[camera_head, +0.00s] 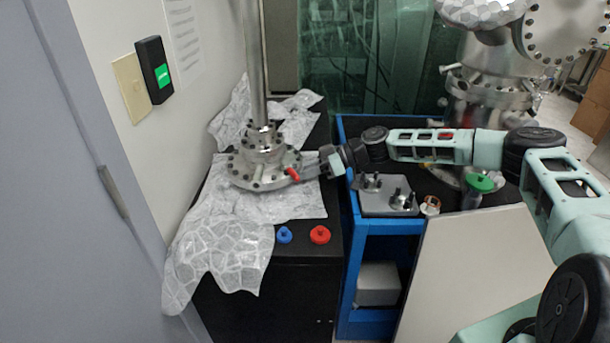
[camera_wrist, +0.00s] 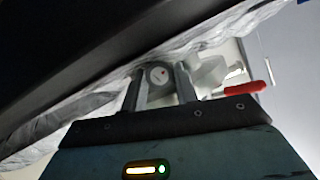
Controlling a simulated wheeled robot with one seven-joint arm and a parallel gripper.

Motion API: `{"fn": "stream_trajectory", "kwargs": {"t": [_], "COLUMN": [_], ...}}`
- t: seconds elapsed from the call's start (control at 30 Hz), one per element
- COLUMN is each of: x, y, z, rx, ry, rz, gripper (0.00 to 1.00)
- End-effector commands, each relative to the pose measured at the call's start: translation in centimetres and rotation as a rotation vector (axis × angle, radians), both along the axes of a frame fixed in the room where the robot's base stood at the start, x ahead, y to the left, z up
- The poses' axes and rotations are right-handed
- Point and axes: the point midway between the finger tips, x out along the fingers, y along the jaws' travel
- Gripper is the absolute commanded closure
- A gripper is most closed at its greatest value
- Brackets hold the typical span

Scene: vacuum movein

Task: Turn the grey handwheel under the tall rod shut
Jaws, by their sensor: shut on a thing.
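A tall metal rod (camera_head: 255,60) rises from a bolted round steel flange assembly (camera_head: 250,176) on the crinkled wrap. A red lever (camera_head: 293,174) sticks out at the flange's right side; it also shows in the wrist view (camera_wrist: 245,88). My gripper (camera_head: 310,169) reaches in from the right, at the flange's right edge beside the red lever. The handwheel is hidden behind my gripper in the head view.
A blue knob (camera_head: 284,235) and a red knob (camera_head: 320,234) lie on the black cabinet in front. A blue-framed cart (camera_head: 349,230) with a grey block (camera_head: 385,208) and a green-topped part (camera_head: 480,183) stands to the right. A wall (camera_head: 120,45) bounds the left.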

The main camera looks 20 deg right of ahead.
Motion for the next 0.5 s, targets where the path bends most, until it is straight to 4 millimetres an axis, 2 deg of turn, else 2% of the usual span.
{"fn": "stream_trajectory", "kwargs": {"t": [0.07,0.1,0.17,0.2,0.5], "x": [0.03,0.03,0.03,0.03,0.0], "y": [-0.05,-0.06,-0.06,-0.06,-0.24], "z": [0.03,0.03,0.03,0.03,0.07], "rx": [-0.001,-0.001,-0.001,-0.001,-0.001], "ry": [-0.001,-0.001,-0.001,-0.001,-0.002], "rz": [-0.002,-0.002,-0.001,-0.001,-0.001], "gripper": [0.93,0.68,0.51,0.49,0.49]}}
